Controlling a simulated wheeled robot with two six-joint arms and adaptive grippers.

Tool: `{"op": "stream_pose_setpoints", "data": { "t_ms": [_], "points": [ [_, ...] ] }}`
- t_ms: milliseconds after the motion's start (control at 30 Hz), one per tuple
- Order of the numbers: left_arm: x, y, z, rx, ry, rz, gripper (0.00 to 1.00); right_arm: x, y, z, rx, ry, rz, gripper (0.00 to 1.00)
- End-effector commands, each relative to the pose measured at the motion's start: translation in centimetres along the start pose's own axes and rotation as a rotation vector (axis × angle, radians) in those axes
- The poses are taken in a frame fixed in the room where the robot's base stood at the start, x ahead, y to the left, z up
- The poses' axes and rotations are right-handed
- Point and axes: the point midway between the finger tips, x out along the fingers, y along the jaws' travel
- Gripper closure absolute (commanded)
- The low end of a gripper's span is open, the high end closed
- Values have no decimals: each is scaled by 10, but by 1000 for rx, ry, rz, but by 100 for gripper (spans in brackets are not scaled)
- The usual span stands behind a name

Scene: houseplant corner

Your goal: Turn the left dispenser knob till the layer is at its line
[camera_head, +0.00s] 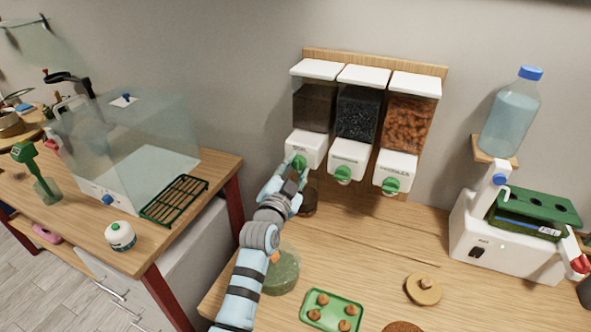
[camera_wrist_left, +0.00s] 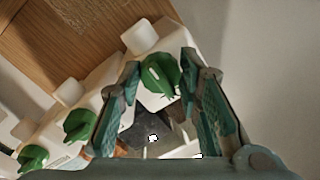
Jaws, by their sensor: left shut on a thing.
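The left dispenser (camera_head: 306,148) is white with dark brown fill in its clear bin. My left gripper (camera_head: 294,174) is at its green knob (camera_head: 299,161). In the left wrist view the two fingers (camera_wrist_left: 160,70) are on either side of this knob (camera_wrist_left: 159,76), shut on it. A dark brown container or contents (camera_head: 308,203) shows below this dispenser, partly hidden by my gripper. I cannot make out a line or layer height there. My right gripper is not in view.
Beside it are a dispenser with black fill (camera_head: 357,112) and one with orange pebbles (camera_head: 407,122), each with a green knob. A round glass vessel (camera_head: 283,272) stands by my forearm. A green tray (camera_head: 331,311) and a wooden lid (camera_head: 423,289) lie on the table.

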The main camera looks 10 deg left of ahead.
Motion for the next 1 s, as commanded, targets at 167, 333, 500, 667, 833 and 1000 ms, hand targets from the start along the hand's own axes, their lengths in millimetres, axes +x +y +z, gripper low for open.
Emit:
{"op": "stream_pose_setpoints", "data": {
  "t_ms": [167, 333, 500, 667, 833, 1000],
  "points": [
    [0, 2, 2, -1, -5, 4, 67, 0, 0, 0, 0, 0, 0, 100],
    [0, 1, 1, -1, -3, 3, 48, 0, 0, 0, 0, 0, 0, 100],
    [0, 1, 1, -2, -2, 2, 48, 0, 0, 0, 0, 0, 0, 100],
    [0, -4, -7, -2, 2, -1, 48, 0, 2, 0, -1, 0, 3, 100],
    [0, -26, -39, -2, 4, -2, 48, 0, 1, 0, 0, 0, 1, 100],
    [0, -47, -72, -1, 2, -1, 48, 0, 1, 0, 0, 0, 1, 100]
  ]
}}
